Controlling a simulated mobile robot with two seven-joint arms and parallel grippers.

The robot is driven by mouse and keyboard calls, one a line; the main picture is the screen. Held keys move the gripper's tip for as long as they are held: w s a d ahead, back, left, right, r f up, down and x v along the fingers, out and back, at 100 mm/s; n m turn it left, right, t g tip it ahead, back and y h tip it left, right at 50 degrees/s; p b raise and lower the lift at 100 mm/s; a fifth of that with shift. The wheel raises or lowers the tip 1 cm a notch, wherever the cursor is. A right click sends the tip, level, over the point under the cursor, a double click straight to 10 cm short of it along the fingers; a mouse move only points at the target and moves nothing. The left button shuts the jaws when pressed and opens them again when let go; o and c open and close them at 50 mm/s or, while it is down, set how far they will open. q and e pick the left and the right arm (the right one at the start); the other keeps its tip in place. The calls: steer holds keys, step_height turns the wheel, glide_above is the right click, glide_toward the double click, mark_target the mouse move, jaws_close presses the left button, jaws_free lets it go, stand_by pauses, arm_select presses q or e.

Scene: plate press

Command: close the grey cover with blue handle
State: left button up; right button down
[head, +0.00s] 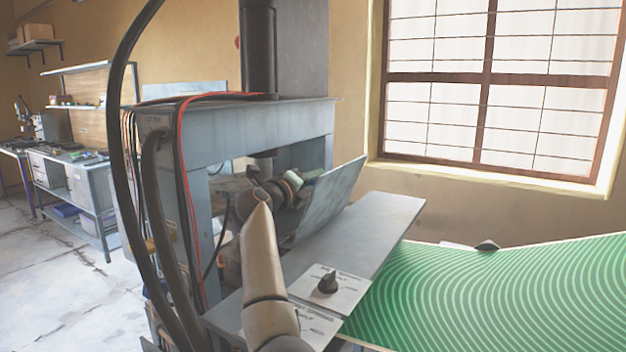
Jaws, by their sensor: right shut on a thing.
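The grey cover (335,193) is a flat plate on the right side of the press opening. It stands tilted, leaning to the right, above a grey shelf. My right arm reaches up from the bottom middle into the opening. My right gripper (293,183) is at the left face of the cover and is shut on it, apparently at the handle. The blue handle cannot be made out; the gripper hides that area. My left gripper is not in view.
The grey press frame (255,130) surrounds the opening, with red and black cables on its left. A grey shelf (365,225) extends right of the cover. A panel with a black knob (328,283) sits in front. A green patterned surface (500,295) lies at right.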

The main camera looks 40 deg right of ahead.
steer(key=shift+s+f+m, duration=0.3)
steer(key=shift+s+f, duration=0.05)
steer(key=shift+m, duration=0.3)
steer(key=shift+s+d+f, duration=0.25)
steer(key=shift+s, duration=0.5)
steer(key=shift+s+d+f, duration=0.25)
steer(key=shift+s, duration=0.55)
steer(key=shift+s+d+f, duration=0.25)
steer(key=shift+s, duration=0.5)
steer(key=c, duration=0.9)
jaws_free()
steer(key=shift+r, duration=0.1)
steer(key=shift+b+v, duration=1.2)
steer(key=shift+v, duration=5.05)
